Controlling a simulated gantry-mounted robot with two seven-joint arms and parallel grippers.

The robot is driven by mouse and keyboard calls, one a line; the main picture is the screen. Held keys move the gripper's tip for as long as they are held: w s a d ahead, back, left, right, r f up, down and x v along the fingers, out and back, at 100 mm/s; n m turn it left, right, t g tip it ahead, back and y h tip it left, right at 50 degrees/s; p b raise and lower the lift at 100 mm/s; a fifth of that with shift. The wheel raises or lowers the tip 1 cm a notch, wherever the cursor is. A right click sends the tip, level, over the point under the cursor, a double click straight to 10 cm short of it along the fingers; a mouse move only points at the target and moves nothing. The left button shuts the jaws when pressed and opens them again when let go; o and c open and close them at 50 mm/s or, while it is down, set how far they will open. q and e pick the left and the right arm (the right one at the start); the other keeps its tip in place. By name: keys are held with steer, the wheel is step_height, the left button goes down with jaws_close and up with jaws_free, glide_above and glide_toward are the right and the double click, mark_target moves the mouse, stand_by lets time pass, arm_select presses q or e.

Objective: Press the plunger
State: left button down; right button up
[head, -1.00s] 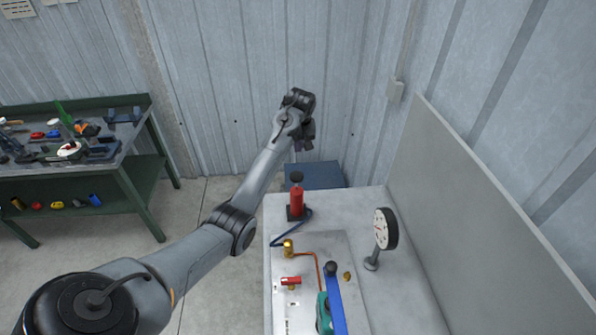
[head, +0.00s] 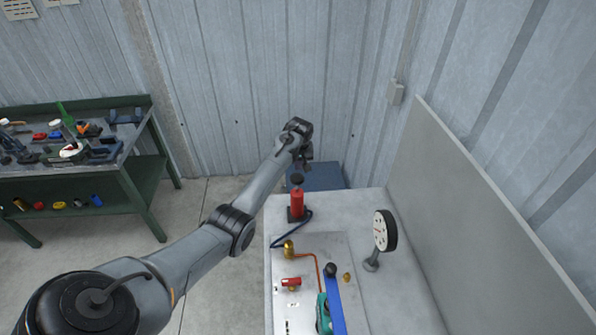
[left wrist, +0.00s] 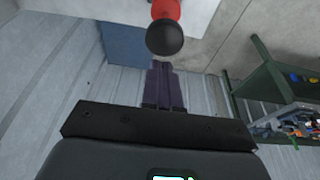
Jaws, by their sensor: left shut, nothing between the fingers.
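The plunger is a black round knob (head: 297,179) on top of an upright red cylinder (head: 297,203), which stands at the far left corner of the grey bench (head: 345,208). My left gripper (head: 304,165) is shut and empty, just above and behind the knob in the head view. In the left wrist view, the black knob (left wrist: 164,38) lies just beyond the closed fingertips (left wrist: 163,66), with a little red behind it. A small gap seems to separate them. My right gripper is not in view.
A round dial gauge (head: 384,231) stands on the bench. A metal plate (head: 312,245) carries brass fittings, a red-handled valve (head: 291,282) and a blue lever (head: 335,300). A green workbench (head: 150,205) is at the left; a blue box (head: 325,176) lies behind the bench.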

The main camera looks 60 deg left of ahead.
mark_target(298, 179)
arm_select(q)
steer(key=shift+f+p, duration=0.3)
steer(key=shift+f, duration=1.75)
step_height(298, 179, down, 6)
steer(key=b, duration=0.2)
steer(key=shift+r+b, duration=0.2)
steer(key=shift+b, duration=0.2)
steer(key=shift+f, duration=0.1)
